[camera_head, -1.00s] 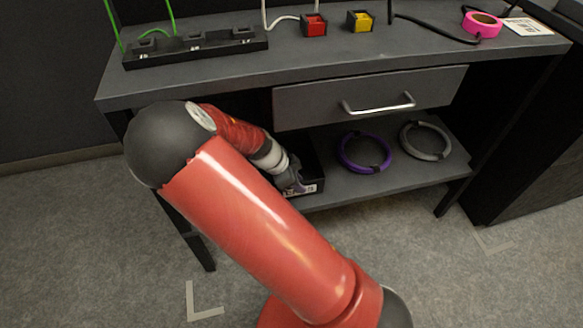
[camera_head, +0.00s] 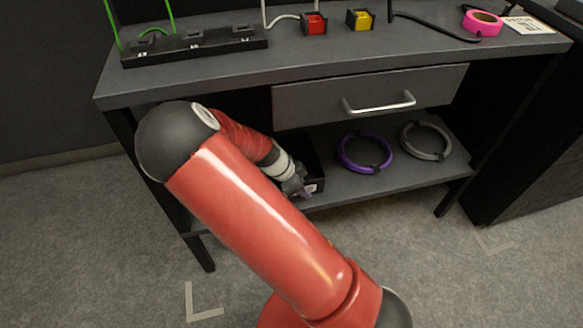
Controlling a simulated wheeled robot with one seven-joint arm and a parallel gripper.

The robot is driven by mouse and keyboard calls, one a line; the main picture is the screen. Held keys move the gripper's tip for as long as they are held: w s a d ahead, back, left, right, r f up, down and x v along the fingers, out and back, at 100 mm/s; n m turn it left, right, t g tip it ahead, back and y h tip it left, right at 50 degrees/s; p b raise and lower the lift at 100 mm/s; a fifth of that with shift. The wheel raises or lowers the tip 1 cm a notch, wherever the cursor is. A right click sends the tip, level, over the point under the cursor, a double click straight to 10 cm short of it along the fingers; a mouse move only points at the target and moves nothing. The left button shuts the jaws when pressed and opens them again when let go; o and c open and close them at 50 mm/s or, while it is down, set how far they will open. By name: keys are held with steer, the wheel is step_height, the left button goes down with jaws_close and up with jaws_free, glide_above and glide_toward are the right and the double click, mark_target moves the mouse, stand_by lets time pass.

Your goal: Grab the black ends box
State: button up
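The black ends box (camera_head: 315,172) sits on the lower shelf of the desk, left of the purple coil, with a small pale label on its front. My red arm covers its left part. My gripper (camera_head: 302,192) is at the front of the box, by the label. It is small and partly hidden by my own wrist, so I cannot tell whether the fingers are open, shut or touching the box wall.
On the lower shelf (camera_head: 400,180) lie a purple coil (camera_head: 364,153) and a grey coil (camera_head: 426,141). A closed drawer (camera_head: 370,97) with a silver handle hangs above. The desktop holds a black socket strip (camera_head: 195,45), a red block (camera_head: 315,24), a yellow block (camera_head: 360,20) and pink tape (camera_head: 482,23).

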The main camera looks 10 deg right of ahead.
jaws_close()
stand_by(0.6)
